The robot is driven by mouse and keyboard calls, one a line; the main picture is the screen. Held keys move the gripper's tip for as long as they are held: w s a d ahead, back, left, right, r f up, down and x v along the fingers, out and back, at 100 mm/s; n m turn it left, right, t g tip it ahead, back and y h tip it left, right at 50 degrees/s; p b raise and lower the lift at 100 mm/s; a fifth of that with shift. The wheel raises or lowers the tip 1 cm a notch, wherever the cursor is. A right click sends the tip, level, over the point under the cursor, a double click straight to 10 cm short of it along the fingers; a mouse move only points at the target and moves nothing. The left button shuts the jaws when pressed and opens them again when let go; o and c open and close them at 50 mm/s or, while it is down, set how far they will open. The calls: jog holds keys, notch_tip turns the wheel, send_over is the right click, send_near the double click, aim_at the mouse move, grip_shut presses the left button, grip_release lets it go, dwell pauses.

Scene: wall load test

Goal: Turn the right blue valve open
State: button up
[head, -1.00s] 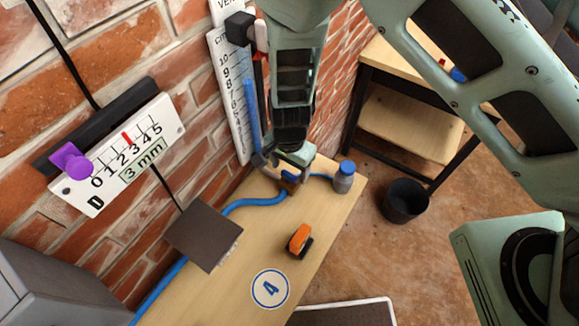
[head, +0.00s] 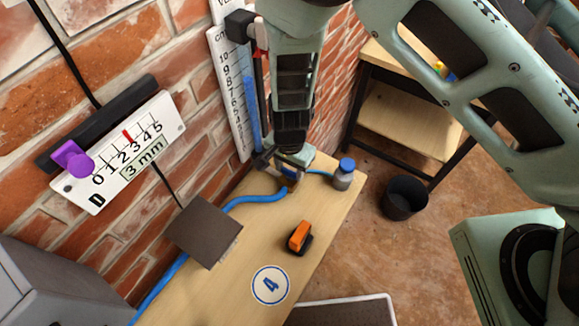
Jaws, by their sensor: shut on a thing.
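My gripper (head: 288,165) is at the far part of the wooden bench, close to the brick wall, pointing down. It is shut on the right blue valve (head: 290,174), of which only a small blue part shows between and under the fingers. The rest of the valve is hidden by the gripper and the wrist. A thick blue hose (head: 258,198) runs along the bench up to the valve. A thin blue line leads from there to a grey bottle with a blue cap (head: 346,166) on the right.
A white centimetre scale (head: 230,90) with a blue column stands behind the arm. A dial plate (head: 128,150) hangs on the wall with a purple knob (head: 73,160). An orange and black object (head: 300,237) and a dark plate (head: 203,232) are nearer. A black bin (head: 404,199) stands right.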

jog(key=n+b, duration=0.2)
jog(key=n, duration=0.2)
jog(key=shift+f, duration=0.1)
jog(key=n+b, duration=0.2)
jog(key=n, duration=0.2)
jog(key=shift+n, duration=0.4)
jog(key=n+b, duration=0.1)
jog(key=n, duration=0.3)
jog(key=shift+n+b, duration=0.3)
jog(key=shift+b, duration=0.1)
jog(key=shift+n+b, duration=0.7)
jog(key=shift+n, duration=1.3)
jog(key=o, duration=1)
